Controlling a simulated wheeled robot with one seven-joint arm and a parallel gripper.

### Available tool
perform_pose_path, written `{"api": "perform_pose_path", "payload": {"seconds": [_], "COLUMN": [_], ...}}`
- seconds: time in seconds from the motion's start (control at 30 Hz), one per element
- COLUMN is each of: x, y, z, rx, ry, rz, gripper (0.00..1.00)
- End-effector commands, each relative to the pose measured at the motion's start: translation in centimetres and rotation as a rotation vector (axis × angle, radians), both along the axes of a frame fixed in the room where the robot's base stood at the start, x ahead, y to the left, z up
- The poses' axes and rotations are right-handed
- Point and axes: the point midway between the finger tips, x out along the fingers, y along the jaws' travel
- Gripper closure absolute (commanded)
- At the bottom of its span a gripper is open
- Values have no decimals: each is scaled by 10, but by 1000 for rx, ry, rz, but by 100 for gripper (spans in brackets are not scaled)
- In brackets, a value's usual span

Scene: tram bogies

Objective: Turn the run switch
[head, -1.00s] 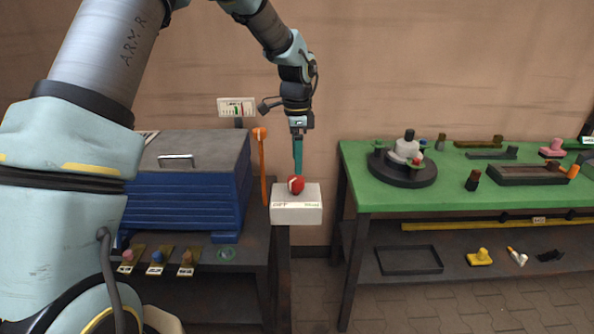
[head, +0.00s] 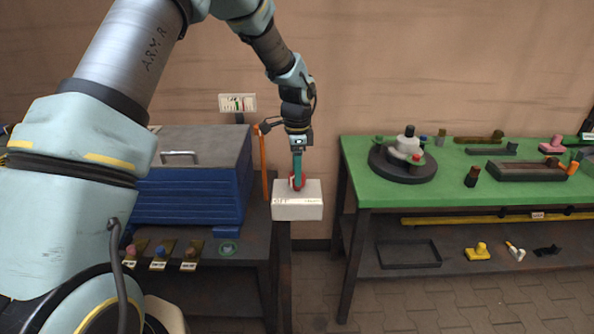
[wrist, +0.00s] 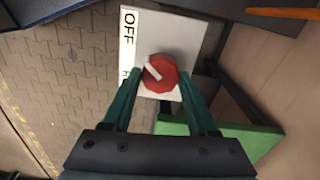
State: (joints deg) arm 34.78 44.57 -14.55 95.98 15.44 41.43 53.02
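The run switch is a red knob (wrist: 160,73) with a white pointer mark, on a white box (wrist: 188,40) on a post. The box carries the word OFF at one end of its label; the other end is mostly hidden by a finger. In the head view the knob (head: 293,182) is partly hidden behind a finger. My gripper (wrist: 160,80) has its two teal fingers apart, one on each side of the knob. In the head view my gripper (head: 298,184) points down at the box (head: 298,207). I cannot tell whether the fingers touch the knob.
A blue chest (head: 190,190) with a grey lid stands left of the box. An orange bar (head: 263,170) stands upright between them. A green-topped bench (head: 450,190) with several parts is to the right. Small labelled knobs (head: 158,252) sit at the lower left.

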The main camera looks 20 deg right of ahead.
Motion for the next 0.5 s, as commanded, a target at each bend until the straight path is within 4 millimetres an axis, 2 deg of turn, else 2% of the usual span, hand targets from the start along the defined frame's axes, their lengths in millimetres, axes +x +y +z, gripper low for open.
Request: {"api": "perform_pose_path", "payload": {"seconds": [0.03,0.4,0.5], "x": [0,0,0], "y": [0,0,0], "z": [0,0,0], "rx": [0,0,0], "ry": [0,0,1], "rz": [0,0,0], "gripper": [48,90,98]}}
